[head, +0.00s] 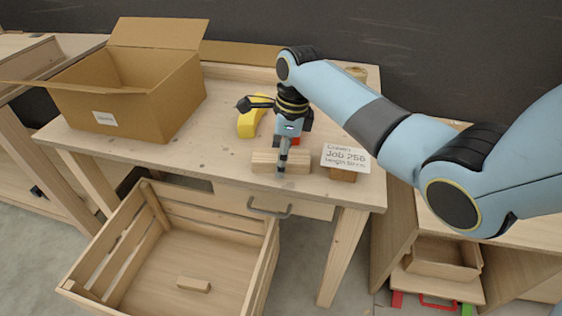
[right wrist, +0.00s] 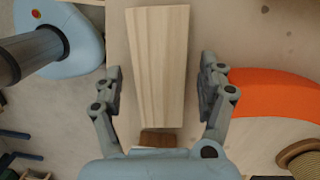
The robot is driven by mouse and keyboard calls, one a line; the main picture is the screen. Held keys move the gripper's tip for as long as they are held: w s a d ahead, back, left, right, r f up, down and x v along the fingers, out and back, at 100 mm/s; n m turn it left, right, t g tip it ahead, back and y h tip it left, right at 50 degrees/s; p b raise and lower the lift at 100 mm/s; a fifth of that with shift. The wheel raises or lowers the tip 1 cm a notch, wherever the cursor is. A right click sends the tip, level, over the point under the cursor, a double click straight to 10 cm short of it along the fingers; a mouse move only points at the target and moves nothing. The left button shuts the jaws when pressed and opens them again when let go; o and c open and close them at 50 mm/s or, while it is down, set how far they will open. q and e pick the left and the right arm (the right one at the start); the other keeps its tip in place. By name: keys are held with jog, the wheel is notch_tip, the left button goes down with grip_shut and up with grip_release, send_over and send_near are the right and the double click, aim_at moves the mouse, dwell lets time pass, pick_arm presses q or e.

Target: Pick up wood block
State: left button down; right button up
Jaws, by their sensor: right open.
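A pale wood block (head: 264,161) lies on the workbench near its front edge. My right gripper (head: 283,166) reaches down over the middle of the block and hides part of it in the head view. In the right wrist view the wood block (right wrist: 160,50) runs lengthwise between the two fingers of the right gripper (right wrist: 161,82). The fingers are spread, with a gap on each side of the block. My left gripper is in neither view.
A job card (head: 346,157) on a small brown stand (head: 342,175) is right of the block. A yellow object (head: 250,120) and an orange-red piece (right wrist: 275,93) lie behind it. An open cardboard box (head: 150,105) is at left. A crate (head: 160,250) below holds a small wood piece (head: 193,285).

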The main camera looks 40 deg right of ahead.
jog(key=shift+f, duration=0.2)
jog(key=c, duration=1.3)
jog(key=shift+r, duration=0.15)
